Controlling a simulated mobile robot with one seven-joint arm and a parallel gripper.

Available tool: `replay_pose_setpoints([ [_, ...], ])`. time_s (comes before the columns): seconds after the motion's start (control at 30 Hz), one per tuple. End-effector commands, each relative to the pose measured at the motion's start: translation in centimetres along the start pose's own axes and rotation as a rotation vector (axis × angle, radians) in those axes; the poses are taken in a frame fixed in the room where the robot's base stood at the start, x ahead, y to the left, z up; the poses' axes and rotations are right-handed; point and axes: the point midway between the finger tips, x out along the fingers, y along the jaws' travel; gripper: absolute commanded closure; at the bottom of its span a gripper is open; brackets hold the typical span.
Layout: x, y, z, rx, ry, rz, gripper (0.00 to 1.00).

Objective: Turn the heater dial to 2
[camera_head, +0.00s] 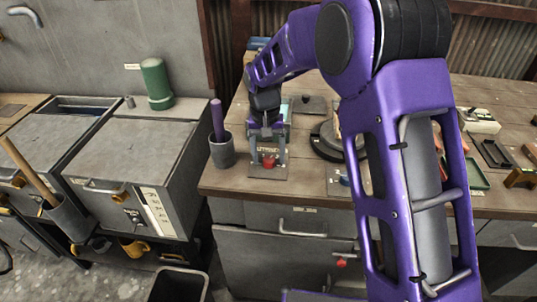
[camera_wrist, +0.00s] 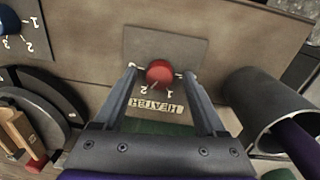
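The red heater dial (camera_wrist: 159,73) sits on a grey plate (camera_wrist: 190,50), with the numbers 2 and 1 and a HEATER label (camera_wrist: 155,105) beside it. A small pale mark shows on the dial's edge near the 2 and 1; its exact setting is hard to read. In the head view the dial (camera_head: 269,161) is at the bench's front edge. My gripper (camera_wrist: 160,71) is open, one finger on each side of the dial, with a visible gap to both. In the head view my gripper (camera_head: 268,150) is over the dial plate.
A grey cup (camera_head: 222,153) with a purple handle stands just left of my gripper. A dark round base (camera_head: 328,148) is close on the right. A blue dial (camera_wrist: 8,20) with its own numbers shows at the wrist view's left edge.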

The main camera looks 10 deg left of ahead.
Motion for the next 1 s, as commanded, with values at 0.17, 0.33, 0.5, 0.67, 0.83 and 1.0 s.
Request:
replay_pose_setpoints([
  [0.17,-0.1,0.0,0.0,0.000,0.000,0.000,0.27],
  [0.33,-1.9,0.0,-0.1,0.000,0.003,-0.001,0.27],
  [0.5,-5.8,-0.1,-0.1,0.000,0.005,-0.002,0.27],
  [0.67,-9.9,0.0,-0.1,-0.001,0.005,-0.002,0.27],
  [0.83,-13.7,0.0,-0.1,0.000,0.003,-0.001,0.27],
  [1.0,-16.2,0.0,-0.1,0.000,0.002,-0.001,0.27],
])
